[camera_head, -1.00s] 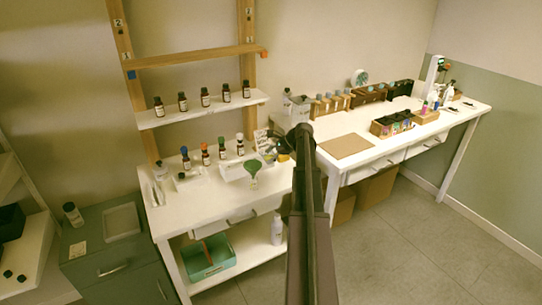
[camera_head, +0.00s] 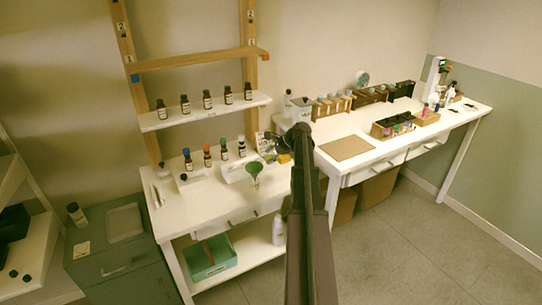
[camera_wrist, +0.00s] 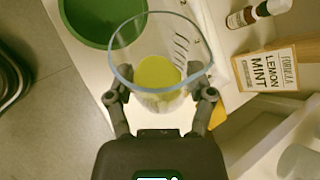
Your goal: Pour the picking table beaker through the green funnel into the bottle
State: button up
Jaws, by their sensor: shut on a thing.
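My gripper (camera_wrist: 160,97) is shut around a clear glass beaker (camera_wrist: 187,42) in the wrist view. The beaker holds yellow-green liquid, and its open rim faces the camera; I cannot tell its exact tilt. The green funnel (camera_wrist: 84,22) is beside the beaker at the upper left, partly cut off by the frame edge. In the head view the funnel (camera_head: 253,168) stands over a small clear bottle (camera_head: 256,183) near the white table's front. The bottle is hidden in the wrist view. In the head view my arm largely hides the gripper and beaker.
A "Lemon Mint" formula card (camera_wrist: 279,68) and a brown bottle (camera_wrist: 257,13) are close to the beaker's right. Several capped bottles stand behind the funnel, and more on the shelf (camera_head: 205,112). A wooden board (camera_head: 346,148) lies on the right table.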

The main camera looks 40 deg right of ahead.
jog(key=shift+a+r+h+p, duration=0.3)
jog(key=shift+r+h+p, duration=0.1)
jog(key=shift+r+p, duration=0.25)
jog(key=shift+a+r+n+h+p, duration=0.15)
jog(key=shift+r+n+h+p, duration=0.15)
jog(key=shift+h+p, duration=0.4)
jog(key=shift+f+n+g+h, duration=0.3)
jog(key=shift+f+h, duration=0.2)
jog(key=shift+h, duration=0.1)
jog(key=shift+r+n+h+p, duration=0.3)
jog(key=shift+r+h, duration=0.1)
jog(key=shift+h, duration=0.4)
jog(key=shift+r+n+h+p, duration=0.3)
jog(key=shift+r+h, duration=0.1)
jog(key=shift+h, duration=0.4)
jog(key=shift+a+f+h+b, duration=0.4)
jog(key=shift+a+h+b, duration=0.15)
jog(key=shift+h, duration=0.15)
dwell(1.7)
jog(key=shift+a+r+n, duration=0.1)
jog(key=shift+n, duration=0.2)
dwell(1.8)
